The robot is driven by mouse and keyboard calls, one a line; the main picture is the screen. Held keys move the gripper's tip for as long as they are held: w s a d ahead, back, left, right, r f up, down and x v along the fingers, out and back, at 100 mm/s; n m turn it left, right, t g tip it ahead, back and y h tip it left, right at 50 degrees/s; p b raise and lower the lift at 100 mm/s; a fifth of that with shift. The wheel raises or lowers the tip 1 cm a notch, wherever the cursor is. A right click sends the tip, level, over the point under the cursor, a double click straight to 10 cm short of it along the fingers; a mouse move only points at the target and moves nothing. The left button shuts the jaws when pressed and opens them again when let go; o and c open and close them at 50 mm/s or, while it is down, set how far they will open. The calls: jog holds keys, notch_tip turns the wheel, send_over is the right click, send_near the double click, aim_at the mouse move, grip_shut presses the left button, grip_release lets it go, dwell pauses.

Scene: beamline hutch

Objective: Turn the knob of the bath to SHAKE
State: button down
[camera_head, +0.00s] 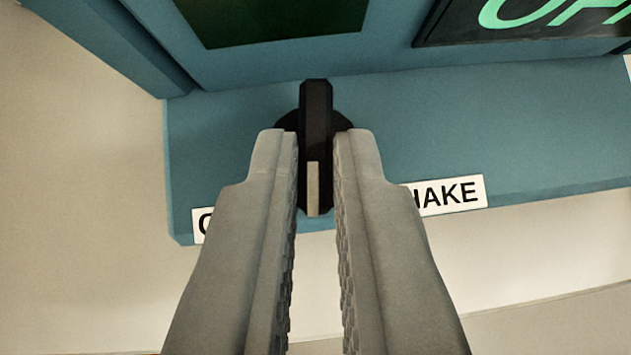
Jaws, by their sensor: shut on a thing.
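The knob (316,100) is a black bar handle on a round black base, on the blue front panel of the bath (500,125). A pale pointer line on the bar points down in the picture, between the two labels. My gripper (315,140) is shut on the knob, with one grey finger on each side of the bar. The SHAKE label (450,195) is at the lower right, its first letter hidden by the right finger. Another white label (203,224) is at the lower left, mostly hidden by the left finger.
Above the panel are a dark green window (270,15) and a dark display (540,25) with bright green characters, cut off by the picture edge. A blue side part (130,40) juts out at the upper left. A plain pale surface (80,200) lies left and below.

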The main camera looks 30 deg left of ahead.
jog(key=n+g+y, duration=0.2)
jog(key=n, duration=0.1)
jog(key=d+n+y, duration=0.1)
jog(key=n, duration=0.1)
jog(key=shift+w+g, duration=0.4)
jog(key=shift+w+n+g+y, duration=0.15)
jog(key=shift+n+g+y, duration=0.15)
jog(key=shift+n+g, duration=0.55)
jog(key=shift+w+n+g+y, duration=0.15)
jog(key=shift+n+g+y, duration=0.25)
jog(key=shift+n, duration=0.85)
jog(key=shift+g, duration=0.25)
jog(key=c, duration=1.5)
grip_release()
jog(key=shift+d, duration=0.1)
jog(key=v, duration=1.7)
jog(key=shift+d+r, duration=0.1)
